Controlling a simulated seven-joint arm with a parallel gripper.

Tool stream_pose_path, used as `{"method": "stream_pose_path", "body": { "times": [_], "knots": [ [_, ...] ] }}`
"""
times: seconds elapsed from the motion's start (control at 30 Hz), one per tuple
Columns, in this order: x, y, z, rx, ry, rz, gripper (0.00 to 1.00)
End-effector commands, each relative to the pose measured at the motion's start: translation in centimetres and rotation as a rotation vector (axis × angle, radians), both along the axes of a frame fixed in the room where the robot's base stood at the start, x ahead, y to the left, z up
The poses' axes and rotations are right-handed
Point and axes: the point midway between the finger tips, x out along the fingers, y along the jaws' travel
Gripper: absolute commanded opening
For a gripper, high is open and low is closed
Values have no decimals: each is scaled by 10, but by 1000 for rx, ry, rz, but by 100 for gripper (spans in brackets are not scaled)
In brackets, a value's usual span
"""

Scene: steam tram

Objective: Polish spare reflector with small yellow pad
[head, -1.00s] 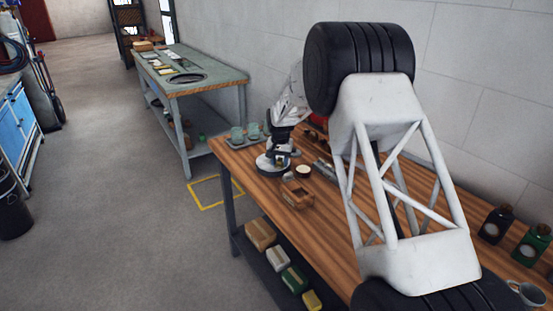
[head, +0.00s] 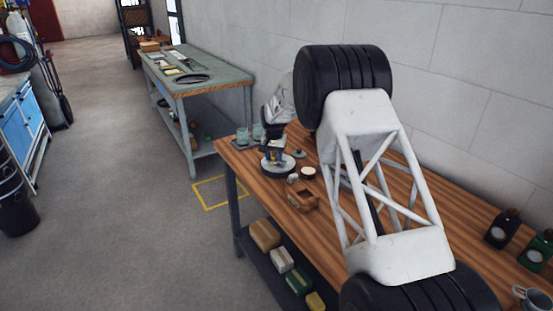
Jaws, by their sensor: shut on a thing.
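The spare reflector, a round silvery dish (head: 289,165), lies near the far left end of the wooden bench. My gripper (head: 275,157) points down over it, close to its face. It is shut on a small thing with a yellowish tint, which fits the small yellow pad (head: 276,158). The pad is tiny here and mostly hidden by the fingers. I cannot tell whether it touches the dish.
A small open wooden box (head: 302,198), a round pale-topped tin (head: 308,172) and a grey lid (head: 299,153) stand close by. Greenish mugs (head: 257,131) stand behind. Dark bottles (head: 502,228) and a mug (head: 530,298) are at the right. My arm hides the bench middle.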

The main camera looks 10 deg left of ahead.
Motion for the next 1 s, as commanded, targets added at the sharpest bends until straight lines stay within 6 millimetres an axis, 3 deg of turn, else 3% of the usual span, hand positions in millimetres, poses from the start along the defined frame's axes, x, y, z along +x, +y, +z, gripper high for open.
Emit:
{"method": "stream_pose_path", "body": {
  "times": [0.37, 1.0],
  "knots": [
    [13, 13, 1, 0, 0, 0, 23],
    [-17, -16, -1, 0, 0, 0, 22]
  ]
}}
